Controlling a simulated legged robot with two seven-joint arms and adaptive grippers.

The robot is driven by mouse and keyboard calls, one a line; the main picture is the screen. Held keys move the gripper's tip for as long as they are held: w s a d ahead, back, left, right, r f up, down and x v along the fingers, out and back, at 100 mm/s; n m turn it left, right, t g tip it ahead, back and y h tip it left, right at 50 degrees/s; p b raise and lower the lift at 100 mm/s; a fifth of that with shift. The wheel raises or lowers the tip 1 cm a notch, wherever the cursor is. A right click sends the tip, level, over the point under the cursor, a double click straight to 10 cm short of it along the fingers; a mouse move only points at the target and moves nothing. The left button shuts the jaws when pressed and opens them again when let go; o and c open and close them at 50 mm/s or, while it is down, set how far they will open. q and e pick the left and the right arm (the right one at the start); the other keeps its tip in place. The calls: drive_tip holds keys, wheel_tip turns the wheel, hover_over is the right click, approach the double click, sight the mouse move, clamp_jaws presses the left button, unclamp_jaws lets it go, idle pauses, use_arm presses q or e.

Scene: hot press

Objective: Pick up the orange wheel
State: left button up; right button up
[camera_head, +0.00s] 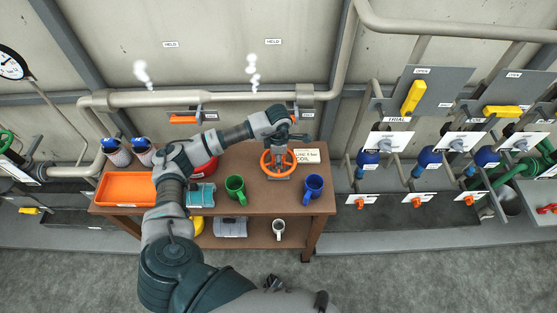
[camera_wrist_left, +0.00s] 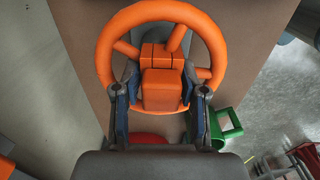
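The orange wheel (camera_head: 264,164) is on the wooden table in the head view, with a grey support below it. In the left wrist view the wheel (camera_wrist_left: 215,40) fills the upper middle, with its spokes and a blocky orange hub (camera_wrist_left: 162,90). My left gripper (camera_head: 283,144) is over the wheel, coming from above and behind. In the wrist view its two fingers (camera_wrist_left: 161,84) are spread, one on each side of the hub, with visible space beside it. Whether a fingertip touches the wheel is hard to tell. My right gripper does not show.
An orange tray (camera_head: 125,188), a teal box (camera_head: 201,194), a green mug (camera_head: 236,187) and a blue mug (camera_head: 314,185) stand on the table (camera_head: 270,203). A white mug (camera_head: 278,227) is on the lower shelf. Pipes run behind.

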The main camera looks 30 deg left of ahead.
use_arm(q)
clamp_jaws()
drive_tip(key=shift+w+r, duration=0.1)
drive_tip(key=shift+r, duration=0.05)
drive_tip(key=shift+r, duration=0.2)
drive_tip(key=r, duration=0.3)
drive_tip(key=shift+d+b, duration=0.3)
drive_tip(key=shift+b, duration=0.05)
drive_tip(key=w+d+r+b, duration=0.1)
drive_tip(key=w+d+b, duration=0.1)
drive_tip(key=d, duration=1.3)
drive_tip(key=shift+w+d+r, duration=0.15)
drive_tip(key=shift+w+r, duration=0.05)
drive_tip(key=shift+w, duration=0.25)
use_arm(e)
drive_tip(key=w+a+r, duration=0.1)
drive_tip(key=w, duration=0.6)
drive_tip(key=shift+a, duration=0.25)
